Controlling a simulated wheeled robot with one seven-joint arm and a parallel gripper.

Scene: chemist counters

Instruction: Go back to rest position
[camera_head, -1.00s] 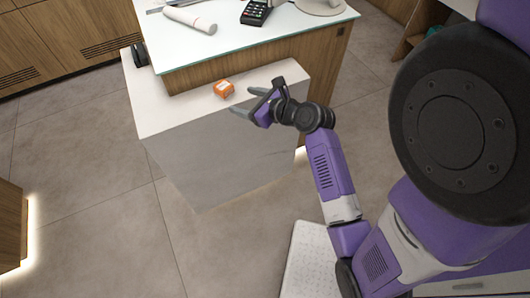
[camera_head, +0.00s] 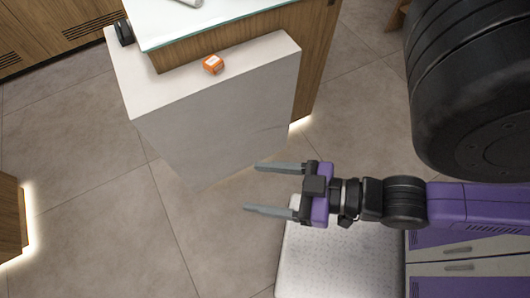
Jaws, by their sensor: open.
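My gripper (camera_head: 275,189) is open and empty, its two grey fingers pointing left. It hangs in front of the counter, over the floor and the left edge of my white base. A small orange and white box (camera_head: 213,64) sits on the low white counter ledge (camera_head: 150,96), well above and left of my gripper in the picture. The gripper and box are apart.
A glass-topped wooden counter (camera_head: 240,12) stands behind the ledge. A black object (camera_head: 124,33) is at the ledge's left end. Wooden cabinets (camera_head: 55,25) line the upper left, and a lit wooden unit (camera_head: 10,218) is at the left edge. Tiled floor (camera_head: 95,215) between is clear.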

